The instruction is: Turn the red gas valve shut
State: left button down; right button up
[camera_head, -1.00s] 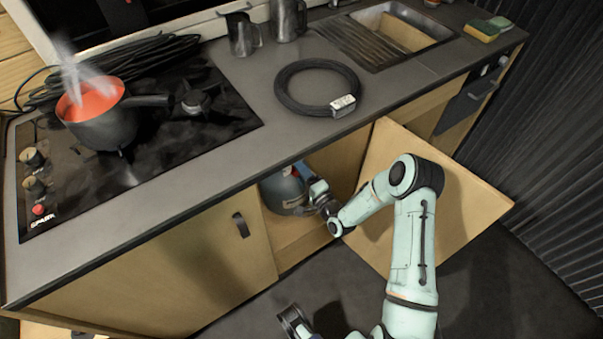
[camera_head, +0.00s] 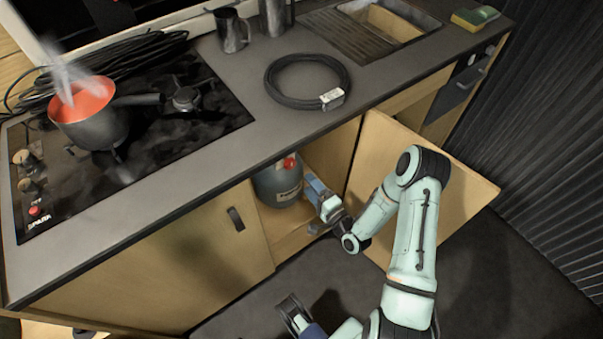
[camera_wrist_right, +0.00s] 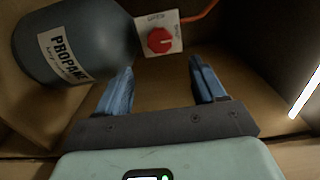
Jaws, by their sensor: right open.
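The red gas valve (camera_wrist_right: 160,40) is a round red knob on a white plate at the neck of a dark propane bottle (camera_wrist_right: 68,42). In the head view, the valve (camera_head: 289,162) shows as a small red spot on top of the bottle (camera_head: 279,187), inside the open cabinet. My right gripper (camera_wrist_right: 162,75) is open and empty; its two blue fingers point toward the valve, with a gap between them and it. In the head view, the right gripper (camera_head: 312,185) is beside the bottle. My left gripper (camera_head: 292,308) shows partly near the bottom edge; its jaw state is unclear.
The open cabinet door (camera_head: 455,205) stands to the right, behind my right arm. The counter edge lies above the cabinet opening. A steaming pot (camera_head: 95,125) sits on the stove (camera_head: 190,135). A coiled hose (camera_head: 300,100) lies on the counter. An orange hose (camera_wrist_right: 203,12) runs from the valve.

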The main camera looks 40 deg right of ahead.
jog(key=shift+s+a, duration=0.15)
jog(key=shift+s, duration=0.85)
jog(key=shift+s+a, duration=0.1)
jog(key=shift+s, duration=0.85)
